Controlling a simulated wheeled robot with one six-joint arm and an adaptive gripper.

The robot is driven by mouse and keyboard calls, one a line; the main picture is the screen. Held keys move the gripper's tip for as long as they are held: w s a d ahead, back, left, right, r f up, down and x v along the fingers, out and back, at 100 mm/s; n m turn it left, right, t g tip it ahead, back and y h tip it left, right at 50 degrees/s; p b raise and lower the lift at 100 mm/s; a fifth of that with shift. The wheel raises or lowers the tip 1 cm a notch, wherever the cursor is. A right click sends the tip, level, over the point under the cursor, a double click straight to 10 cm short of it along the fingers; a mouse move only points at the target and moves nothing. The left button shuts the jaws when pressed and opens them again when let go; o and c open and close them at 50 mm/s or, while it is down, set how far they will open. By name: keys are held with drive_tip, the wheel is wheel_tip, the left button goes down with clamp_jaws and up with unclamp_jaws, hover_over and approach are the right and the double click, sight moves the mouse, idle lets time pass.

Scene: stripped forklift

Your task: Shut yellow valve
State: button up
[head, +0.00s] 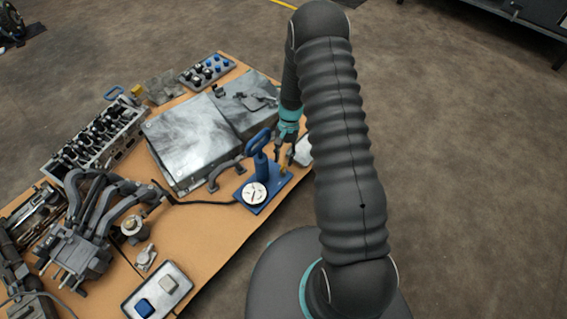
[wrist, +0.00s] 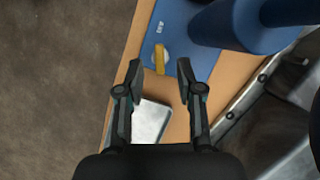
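The yellow valve (wrist: 160,60) is a small yellow handle on the blue base plate of a blue pump (head: 257,165). In the head view the yellow valve (head: 284,168) shows as a small yellow spot beside my gripper (head: 285,155), at the right end of the blue base. The pump's blue body (wrist: 235,25) fills the wrist view's upper right.
A white dial gauge (head: 255,193) sits on the pump base. A grey metal case (head: 192,140) stands behind the pump. The wooden table (head: 225,225) ends close to the valve; open floor lies beyond.

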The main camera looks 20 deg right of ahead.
sight(283, 168)
drive_tip(key=shift+x, duration=1.4)
clamp_jaws()
drive_tip(key=shift+d+f+m+t+y+b, duration=0.1)
drive_tip(key=shift+m+t+y+b, duration=0.35)
drive_tip(key=shift+m, duration=0.75)
drive_tip(key=shift+m+b, duration=0.3)
drive_tip(key=shift+m, duration=0.8)
unclamp_jaws()
drive_tip(key=shift+y, duration=0.25)
